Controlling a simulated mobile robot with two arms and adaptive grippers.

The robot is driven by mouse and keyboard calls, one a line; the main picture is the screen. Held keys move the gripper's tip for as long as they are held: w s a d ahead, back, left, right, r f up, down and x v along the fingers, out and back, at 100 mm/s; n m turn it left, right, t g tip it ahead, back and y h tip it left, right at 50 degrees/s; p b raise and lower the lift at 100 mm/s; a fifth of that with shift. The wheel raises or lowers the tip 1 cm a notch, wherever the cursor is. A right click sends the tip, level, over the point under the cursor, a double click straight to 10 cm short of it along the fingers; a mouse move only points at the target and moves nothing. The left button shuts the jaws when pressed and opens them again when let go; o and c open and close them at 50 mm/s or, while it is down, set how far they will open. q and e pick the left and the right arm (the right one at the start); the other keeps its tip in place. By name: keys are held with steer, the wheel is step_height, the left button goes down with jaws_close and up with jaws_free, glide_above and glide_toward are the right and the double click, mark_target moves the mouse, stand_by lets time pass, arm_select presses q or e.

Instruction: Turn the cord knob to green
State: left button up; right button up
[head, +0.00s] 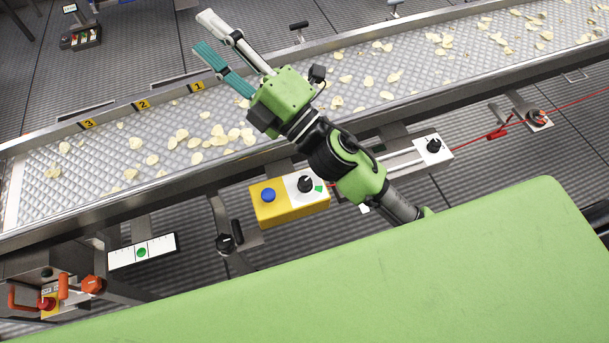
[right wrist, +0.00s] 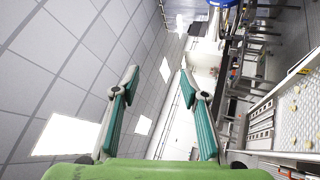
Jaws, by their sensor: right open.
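A small switch box with a dark knob and red marks (head: 537,118) sits at the right below the conveyor, and a red cord (head: 580,103) runs by it. A black knob on a white box (head: 433,146) is nearer the middle; I cannot tell which one is the cord knob. A black knob with a green mark beside it (head: 305,184) is on a yellow and white box. My right gripper (head: 203,33) is open and empty, raised over the conveyor's far side, away from these knobs. It also shows open in the right wrist view (right wrist: 160,75). My left gripper is out of view.
The conveyor (head: 100,160) carries scattered chips and crosses the whole head view. A blue button (head: 268,195), a dark knob (head: 225,243), a white gauge with a green dot (head: 141,252) and a red-handled unit (head: 47,303) line its near side.

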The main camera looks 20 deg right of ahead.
steer(key=s+a+r+n+g+y, duration=0.1)
steer(key=s+a+n+g+y, duration=0.6)
steer(key=a+n+g, duration=0.5)
steer(key=s+a+f+n+g+h, duration=0.1)
steer(key=s+f+n+g+h, duration=0.2)
steer(key=s+f+n+g, duration=0.65)
steer(key=n+t+h, duration=0.3)
steer(key=n+h, duration=0.7)
steer(key=h, duration=0.8)
glide_above(305, 180)
step_height(305, 180, down, 16)
step_height(305, 180, down, 14)
steer(key=p, duration=0.4)
steer(key=shift+r, duration=0.15)
steer(key=c, duration=1.1)
